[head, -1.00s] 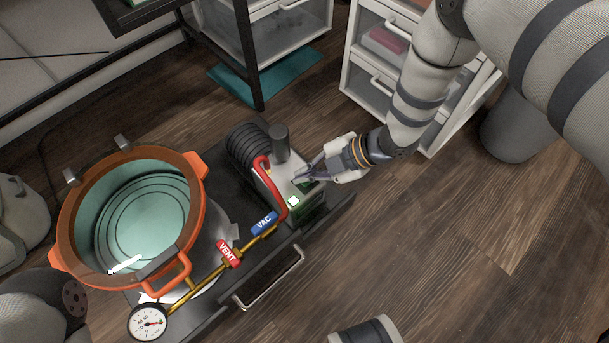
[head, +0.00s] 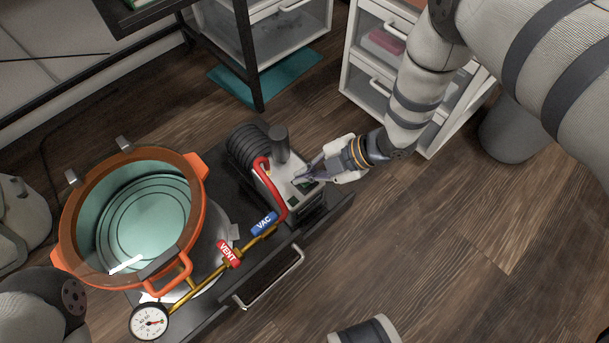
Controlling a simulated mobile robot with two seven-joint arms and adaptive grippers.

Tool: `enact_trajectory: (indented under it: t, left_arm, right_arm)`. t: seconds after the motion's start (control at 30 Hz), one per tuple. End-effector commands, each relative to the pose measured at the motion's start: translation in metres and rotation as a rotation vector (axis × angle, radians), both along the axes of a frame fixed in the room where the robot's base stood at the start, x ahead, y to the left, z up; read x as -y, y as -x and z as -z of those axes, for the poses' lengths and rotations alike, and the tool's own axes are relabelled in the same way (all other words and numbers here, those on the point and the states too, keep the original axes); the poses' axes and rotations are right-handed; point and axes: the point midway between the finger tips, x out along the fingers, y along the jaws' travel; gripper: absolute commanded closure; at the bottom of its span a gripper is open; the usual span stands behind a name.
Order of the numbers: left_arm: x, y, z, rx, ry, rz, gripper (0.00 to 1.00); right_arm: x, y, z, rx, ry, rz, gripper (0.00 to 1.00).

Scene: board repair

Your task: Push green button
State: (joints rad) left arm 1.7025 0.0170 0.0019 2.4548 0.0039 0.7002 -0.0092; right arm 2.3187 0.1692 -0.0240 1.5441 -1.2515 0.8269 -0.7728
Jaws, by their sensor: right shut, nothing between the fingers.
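The pump (head: 278,178) stands on the cart beside the pot, with a black ribbed motor, a dark cylinder and a red hose. A small green patch, which looks like the green button (head: 307,186), shows on its top right beside my fingertips; it is partly hidden. My right gripper (head: 300,179) is shut and empty, its fingertips at the pump's top; I cannot tell whether they touch the button. A small square (head: 293,201) on the pump's front top edge is dark. My left gripper is out of view.
An orange-rimmed pot (head: 195,225) with a pressure gauge (head: 149,321), a red VENT valve (head: 229,253) and a blue VAC valve (head: 264,223) stands left of the pump. The cart has a metal handle (head: 272,278). White drawers (head: 372,75) stand behind.

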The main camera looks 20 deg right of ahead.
Motion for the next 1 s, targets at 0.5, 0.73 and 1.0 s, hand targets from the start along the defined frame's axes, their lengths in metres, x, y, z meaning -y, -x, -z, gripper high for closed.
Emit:
enact_trajectory:
  t: [0.5, 0.73, 1.0]
  left_arm:
    - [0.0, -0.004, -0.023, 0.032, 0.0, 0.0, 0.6]
    - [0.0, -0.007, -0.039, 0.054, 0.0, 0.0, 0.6]
    - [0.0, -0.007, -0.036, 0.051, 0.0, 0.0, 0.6]
  right_arm:
    - [0.0, -0.001, -0.038, 0.004, 0.0, -0.001, 1.0]
    - [0.0, 0.0, -0.062, 0.002, 0.0, -0.001, 1.0]
    - [0.0, 0.0, -0.059, -0.001, 0.0, 0.0, 1.0]
